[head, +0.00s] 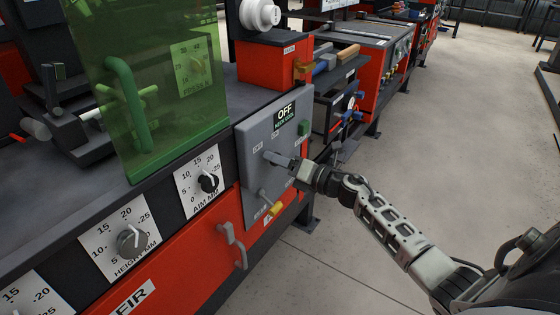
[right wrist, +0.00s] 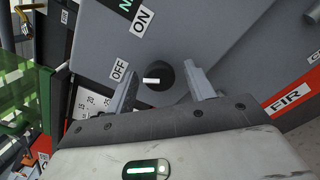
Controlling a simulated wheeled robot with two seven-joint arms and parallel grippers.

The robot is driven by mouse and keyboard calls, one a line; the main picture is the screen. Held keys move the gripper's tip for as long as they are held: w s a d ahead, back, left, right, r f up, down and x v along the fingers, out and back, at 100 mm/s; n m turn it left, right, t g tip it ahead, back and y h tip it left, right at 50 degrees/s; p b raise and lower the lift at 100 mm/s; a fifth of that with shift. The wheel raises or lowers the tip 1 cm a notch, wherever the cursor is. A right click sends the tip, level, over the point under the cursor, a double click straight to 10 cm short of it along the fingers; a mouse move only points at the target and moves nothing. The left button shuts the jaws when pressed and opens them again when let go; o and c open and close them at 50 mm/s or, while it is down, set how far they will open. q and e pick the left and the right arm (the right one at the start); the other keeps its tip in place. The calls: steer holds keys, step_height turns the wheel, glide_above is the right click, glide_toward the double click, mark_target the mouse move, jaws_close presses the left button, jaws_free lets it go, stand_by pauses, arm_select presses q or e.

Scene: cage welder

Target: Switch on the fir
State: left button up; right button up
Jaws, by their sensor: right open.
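The fir is a red and black machine (head: 185,268) with a "FIR" label, at the lower left of the head view. Its grey switch panel (head: 254,140) carries a small display (head: 286,113) reading "OFF". In the right wrist view a dark round knob (right wrist: 160,74) with a white mark sits beside the labels "ON" (right wrist: 142,20) and "OFF" (right wrist: 120,70). The white mark lies on the side toward "OFF". My right gripper (head: 279,162) is open at the panel, its fingers on either side of the knob; contact cannot be told. My left gripper is out of view.
Below the knob the panel has a lever (head: 268,199) with a yellow end; a green button (head: 304,127) is above right. A green transparent shield (head: 150,85), dials (head: 209,182) and a door handle (head: 233,245) are to the left.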

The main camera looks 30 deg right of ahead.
steer(key=c, duration=1)
steer(key=shift+o, duration=0.2)
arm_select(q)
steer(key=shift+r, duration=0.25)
arm_select(e)
steer(key=shift+m, duration=0.4)
arm_select(q)
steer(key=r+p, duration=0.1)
steer(key=p, duration=0.4)
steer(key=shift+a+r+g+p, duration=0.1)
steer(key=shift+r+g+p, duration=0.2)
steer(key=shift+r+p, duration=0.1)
arm_select(e)
steer(key=m, duration=1.1)
steer(key=shift+m, duration=0.3)
steer(key=o, duration=1)
steer(key=shift+c, duration=0.2)
